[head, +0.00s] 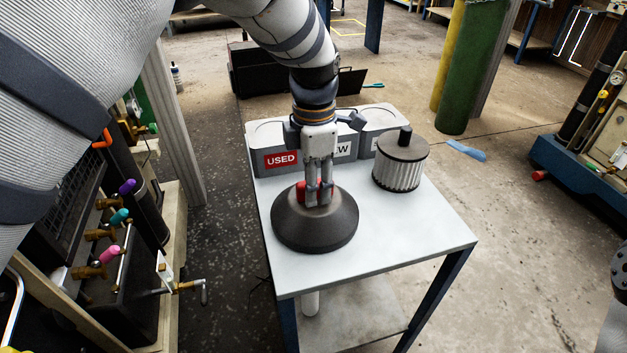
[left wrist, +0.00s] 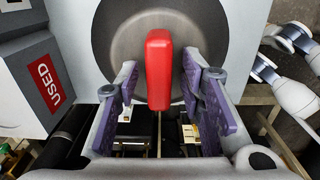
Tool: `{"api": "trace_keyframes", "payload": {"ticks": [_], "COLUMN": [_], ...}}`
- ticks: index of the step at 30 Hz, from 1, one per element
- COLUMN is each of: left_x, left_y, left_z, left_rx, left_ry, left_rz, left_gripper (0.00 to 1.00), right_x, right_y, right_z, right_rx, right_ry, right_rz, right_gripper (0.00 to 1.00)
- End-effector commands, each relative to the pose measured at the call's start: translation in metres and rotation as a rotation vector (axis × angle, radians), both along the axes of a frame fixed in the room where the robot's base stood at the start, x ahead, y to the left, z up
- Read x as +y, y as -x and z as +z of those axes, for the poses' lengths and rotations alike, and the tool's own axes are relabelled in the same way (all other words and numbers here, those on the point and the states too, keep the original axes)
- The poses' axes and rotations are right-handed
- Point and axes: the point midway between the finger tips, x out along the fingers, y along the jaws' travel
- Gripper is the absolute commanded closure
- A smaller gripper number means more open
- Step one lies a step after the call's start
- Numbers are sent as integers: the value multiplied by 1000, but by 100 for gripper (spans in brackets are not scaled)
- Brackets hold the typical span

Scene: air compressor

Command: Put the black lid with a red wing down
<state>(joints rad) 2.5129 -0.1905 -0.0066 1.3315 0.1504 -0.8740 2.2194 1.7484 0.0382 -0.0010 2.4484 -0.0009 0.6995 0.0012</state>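The black lid (head: 330,235) is a wide, dark cone. It appears to sit flat on the grey table (head: 405,240), near the left edge. Its red wing (head: 301,190) stands up from the centre, partly hidden by my fingers. My left gripper (head: 318,198) points straight down over the lid, with its fingers around the wing. In the left wrist view the red wing (left wrist: 159,70) stands between the two purple-padded fingers (left wrist: 160,88), with a gap showing on each side. The gripper is open there. My right gripper is not seen.
A grey bin marked USED (head: 281,160) and another bin (head: 380,118) stand along the table's back. A ribbed filter with a black top (head: 400,170) stands to the right of the lid. The table's front right is clear. Valves (head: 108,255) crowd the left.

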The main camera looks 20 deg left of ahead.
Motion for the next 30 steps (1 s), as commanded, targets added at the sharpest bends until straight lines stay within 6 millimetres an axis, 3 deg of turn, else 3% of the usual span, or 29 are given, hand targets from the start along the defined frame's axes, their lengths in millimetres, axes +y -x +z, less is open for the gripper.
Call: {"api": "trace_keyframes", "payload": {"ticks": [8, 11, 21, 25, 30], "left_x": [0, 0, 0, 0, 0], "left_y": [0, -1, 0, 1, 1], "left_z": [2, 17, 103, 119, 123], "left_rx": [-1, -6, -4, -1, 1], "left_ry": [1, 0, -1, -1, 0], "left_rz": [0, 0, -1, 0, 0], "left_gripper": [62, 62, 62, 62, 62], "right_x": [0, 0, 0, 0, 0], "right_y": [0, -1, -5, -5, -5], "right_z": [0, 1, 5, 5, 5], "right_rx": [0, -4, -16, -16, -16], "right_ry": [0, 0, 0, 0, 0], "right_rz": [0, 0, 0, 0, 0], "right_gripper": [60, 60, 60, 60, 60]}}
